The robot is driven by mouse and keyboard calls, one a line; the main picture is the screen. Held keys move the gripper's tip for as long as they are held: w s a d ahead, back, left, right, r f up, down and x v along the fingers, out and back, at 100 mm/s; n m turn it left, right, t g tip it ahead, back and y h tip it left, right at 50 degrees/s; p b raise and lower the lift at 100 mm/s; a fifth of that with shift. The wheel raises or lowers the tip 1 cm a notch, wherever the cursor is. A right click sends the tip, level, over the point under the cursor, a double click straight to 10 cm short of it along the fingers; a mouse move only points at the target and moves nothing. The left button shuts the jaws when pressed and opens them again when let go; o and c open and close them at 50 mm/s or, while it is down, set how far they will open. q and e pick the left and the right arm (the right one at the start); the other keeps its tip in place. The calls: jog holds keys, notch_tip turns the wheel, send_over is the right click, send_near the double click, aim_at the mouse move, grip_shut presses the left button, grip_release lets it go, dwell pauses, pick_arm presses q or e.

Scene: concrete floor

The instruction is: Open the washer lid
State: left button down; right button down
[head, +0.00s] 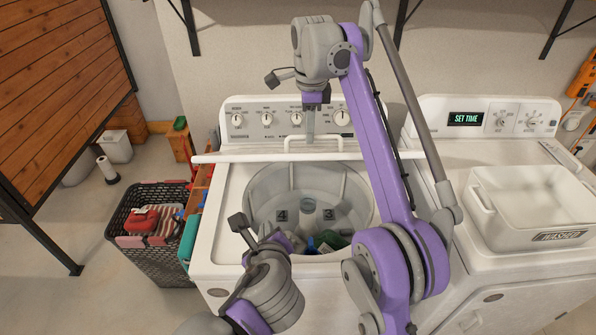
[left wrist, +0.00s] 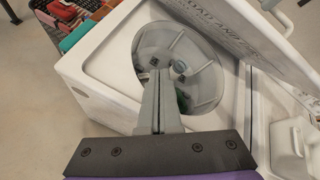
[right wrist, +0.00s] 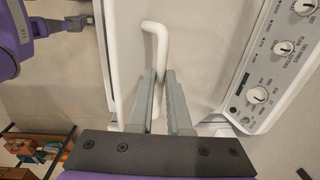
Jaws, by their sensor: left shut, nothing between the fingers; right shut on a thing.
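The white washer (head: 217,225) stands in the middle of the head view. Its lid (head: 225,158) is raised and seen nearly edge-on, with the round drum (head: 265,187) open below it. In the left wrist view the lid's printed inner face (left wrist: 232,22) slants over the drum. A white bar handle (head: 330,136) sits on the lid. My right gripper (head: 310,138) points down and is shut on this handle, which also shows between the fingers in the right wrist view (right wrist: 158,55). My left gripper (head: 241,225) is shut and empty, in front of the drum opening.
Clothes (head: 333,238) lie in the drum. A control panel (head: 268,120) stands behind the lid. To the right, a dryer (head: 440,155) carries a white basket (head: 530,205). A dark laundry basket (head: 150,262) is on the floor at left, close to the washer.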

pick_arm(q)
jog(key=d+r+m+t+h, duration=0.1)
jog(key=d+r+m+t, duration=0.1)
jog(key=d+r+m, duration=0.4)
pick_arm(e)
jog(key=shift+w+f, duration=0.2)
jog(key=shift+w, duration=0.05)
pick_arm(q)
jog(key=w+f+m, duration=0.1)
jog(key=w, duration=1.1)
jog(key=shift+d+f+m, duration=0.35)
jog(key=shift+d+m, duration=0.05)
